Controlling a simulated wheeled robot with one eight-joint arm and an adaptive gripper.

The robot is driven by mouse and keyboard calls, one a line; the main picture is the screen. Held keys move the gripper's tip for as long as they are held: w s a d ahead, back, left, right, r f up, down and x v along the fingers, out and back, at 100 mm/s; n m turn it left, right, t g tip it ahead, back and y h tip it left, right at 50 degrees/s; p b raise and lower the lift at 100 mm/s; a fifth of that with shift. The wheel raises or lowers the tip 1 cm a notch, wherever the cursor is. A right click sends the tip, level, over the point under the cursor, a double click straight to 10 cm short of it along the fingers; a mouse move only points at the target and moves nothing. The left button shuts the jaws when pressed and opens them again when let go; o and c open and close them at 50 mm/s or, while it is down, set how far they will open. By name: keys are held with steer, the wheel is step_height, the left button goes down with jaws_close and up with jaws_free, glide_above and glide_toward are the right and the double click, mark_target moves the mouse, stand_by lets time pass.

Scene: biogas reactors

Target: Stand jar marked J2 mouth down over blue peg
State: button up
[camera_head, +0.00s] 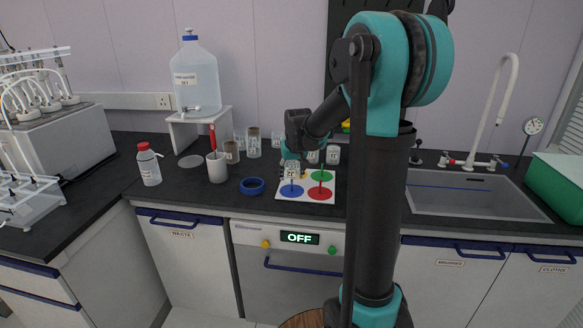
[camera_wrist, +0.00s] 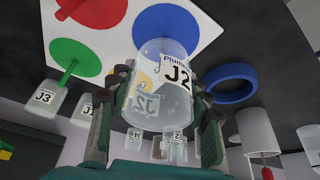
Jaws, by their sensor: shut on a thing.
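My gripper (camera_wrist: 160,100) is shut on the clear jar marked J2 (camera_wrist: 178,98), with one finger on each side. In the head view, the jar (camera_head: 291,171) is at the gripper tip, close to the blue disc (camera_head: 291,191) on the white board (camera_head: 312,199). In the wrist view, the jar's far end overlaps the edge of the blue disc (camera_wrist: 165,27). I cannot make out the blue peg, so I cannot tell whether the jar is around it. The gripper tip is small and partly hidden in the head view.
The board also bears a red disc (camera_head: 320,193) and a green disc (camera_head: 321,175), both with pegs. Jars J3 (camera_wrist: 42,98) and J1 (camera_wrist: 82,110) stand behind it. A blue ring (camera_head: 252,186) and white cup (camera_head: 217,168) are left of it. The sink (camera_head: 470,195) is right.

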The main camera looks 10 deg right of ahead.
mark_target(294, 166)
steer(key=shift+f, duration=1.9)
steer(key=o, duration=1.3)
steer(key=v, duration=1.2)
steer(key=s+d+f, duration=0.2)
steer(key=s+f, duration=0.7)
steer(key=s, duration=0.4)
steer(key=s+d+f, duration=0.1)
steer(key=s+f, duration=0.7)
steer(key=s, duration=0.5)
steer(key=shift+s+d+f+m, duration=0.15)
steer(key=shift+d+f+m, duration=0.15)
steer(key=shift+d+f, duration=0.1)
